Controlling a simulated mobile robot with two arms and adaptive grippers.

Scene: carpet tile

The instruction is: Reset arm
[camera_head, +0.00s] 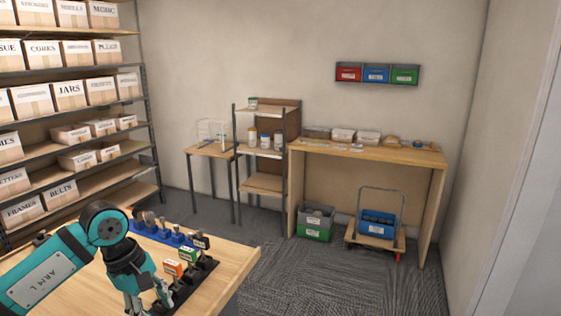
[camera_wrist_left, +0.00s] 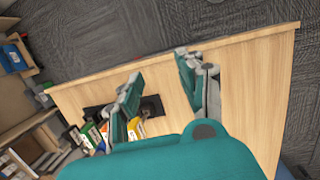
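My left arm comes in from the left in the head view, and its gripper (camera_head: 150,303) points down over the wooden table (camera_head: 232,262), at the near end of a black rack (camera_head: 207,266). In the left wrist view the gripper's fingers (camera_wrist_left: 160,72) are spread apart, with no object held between them. The rack holds an orange-and-white box (camera_head: 173,268) and a green-and-white box (camera_head: 189,254). My right gripper is not in view.
A blue rack (camera_head: 165,232) with several dark-handled items stands behind the black rack. The table's right part (camera_wrist_left: 245,75) is bare. Shelves with labelled cartons (camera_head: 70,95) rise at left.

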